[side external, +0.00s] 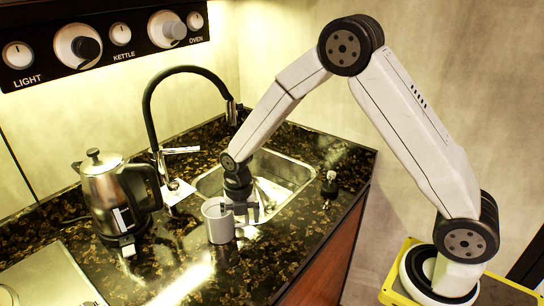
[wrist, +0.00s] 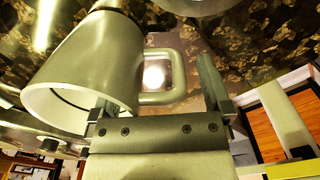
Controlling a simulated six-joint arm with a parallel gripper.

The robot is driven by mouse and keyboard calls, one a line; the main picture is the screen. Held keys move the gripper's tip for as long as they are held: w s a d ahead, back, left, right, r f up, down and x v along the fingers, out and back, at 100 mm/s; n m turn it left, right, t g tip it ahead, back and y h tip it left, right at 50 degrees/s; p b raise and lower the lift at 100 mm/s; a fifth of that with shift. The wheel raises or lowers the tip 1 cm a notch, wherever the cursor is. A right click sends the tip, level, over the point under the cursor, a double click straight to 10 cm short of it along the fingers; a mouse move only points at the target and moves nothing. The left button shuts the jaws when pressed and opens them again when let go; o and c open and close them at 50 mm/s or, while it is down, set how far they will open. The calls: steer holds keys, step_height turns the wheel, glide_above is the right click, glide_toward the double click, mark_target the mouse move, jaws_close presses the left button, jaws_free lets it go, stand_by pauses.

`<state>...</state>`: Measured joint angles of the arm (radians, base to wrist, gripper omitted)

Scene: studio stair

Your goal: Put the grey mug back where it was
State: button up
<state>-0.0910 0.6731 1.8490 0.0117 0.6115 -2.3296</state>
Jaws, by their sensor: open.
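The grey mug (side external: 219,224) stands upright on the dark speckled counter, just in front of the sink's near left corner. My gripper (side external: 246,211) is low beside it, on its right, with the jaws apart. In the wrist view the mug (wrist: 88,62) fills the left side, its open rim towards the lower left. Its handle reaches into the gap of my gripper (wrist: 163,82). One finger shows clear to the right of the handle; the other is partly hidden at the mug's wall, and I cannot tell whether it touches.
A steel kettle (side external: 107,190) stands left of the mug. The sink (side external: 290,172) lies behind my gripper, with a black tap (side external: 150,110) arching at its left. A small dark fixture (side external: 329,187) stands right of the sink. The counter in front of the mug is clear.

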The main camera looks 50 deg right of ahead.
step_height(320, 180, up, 12)
steer(key=shift+r, duration=0.1)
stand_by(0.5)
steer(key=shift+s+d, duration=0.1)
stand_by(0.5)
steer(key=s+d+f+m+t, duration=0.1)
steer(key=s+d+f+m, duration=0.1)
steer(key=s+m, duration=0.6)
steer(key=s+d+f+m+t, duration=0.1)
steer(key=s+m, duration=0.7)
steer(key=m, duration=1.1)
steer(key=shift+d+f+m, duration=0.3)
steer(key=shift+d+f, duration=0.15)
steer(key=shift+d, duration=0.05)
steer(key=shift+w, duration=0.1)
